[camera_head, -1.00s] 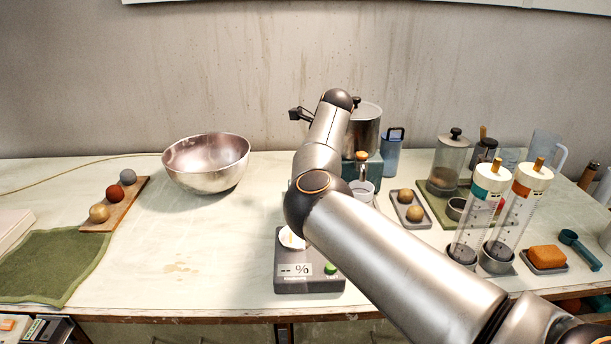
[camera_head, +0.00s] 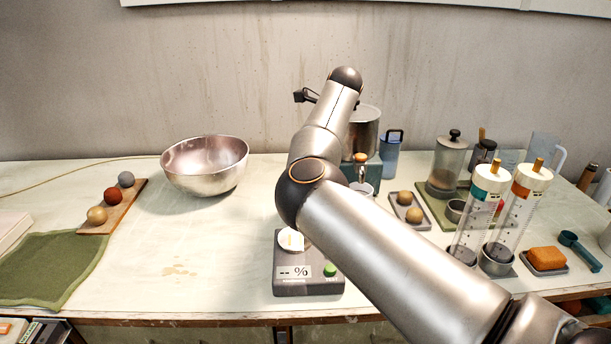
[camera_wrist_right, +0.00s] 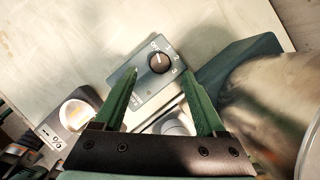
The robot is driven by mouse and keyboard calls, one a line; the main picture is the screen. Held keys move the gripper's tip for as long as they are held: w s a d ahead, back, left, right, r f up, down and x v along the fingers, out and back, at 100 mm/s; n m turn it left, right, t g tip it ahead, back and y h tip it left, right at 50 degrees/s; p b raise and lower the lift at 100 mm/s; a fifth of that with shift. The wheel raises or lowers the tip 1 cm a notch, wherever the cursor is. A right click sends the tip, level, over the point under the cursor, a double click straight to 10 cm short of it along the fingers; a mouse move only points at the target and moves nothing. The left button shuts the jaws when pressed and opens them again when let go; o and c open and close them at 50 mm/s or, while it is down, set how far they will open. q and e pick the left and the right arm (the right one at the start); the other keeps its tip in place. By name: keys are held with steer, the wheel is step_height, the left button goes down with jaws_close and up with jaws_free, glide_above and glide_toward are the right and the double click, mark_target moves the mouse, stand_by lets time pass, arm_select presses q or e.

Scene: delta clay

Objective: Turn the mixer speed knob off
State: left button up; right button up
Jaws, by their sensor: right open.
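The mixer speed knob (camera_wrist_right: 160,62) is a round dark dial on a grey control box (camera_wrist_right: 147,88), marked OFF, 1, 2 and 3 in the right wrist view. Which mark its pointer meets is too small to tell. My right gripper (camera_wrist_right: 163,78) is open, its two green fingers on either side of the knob's line in the picture. Whether they touch the box cannot be told. The mixer's metal pot (camera_head: 364,132) and teal base show behind my right arm in the head view, where the knob and right gripper are hidden. My left gripper is not in view.
The metal pot (camera_wrist_right: 275,95) stands close to the right of the gripper in the wrist view. A steel bowl (camera_head: 205,165) stands to the left, with clear table between. Clear cylinders (camera_head: 480,215) stand at the right.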

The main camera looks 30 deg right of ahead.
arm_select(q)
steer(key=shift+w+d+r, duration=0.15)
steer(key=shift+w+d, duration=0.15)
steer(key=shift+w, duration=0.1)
arm_select(e)
steer(key=v, duration=0.7)
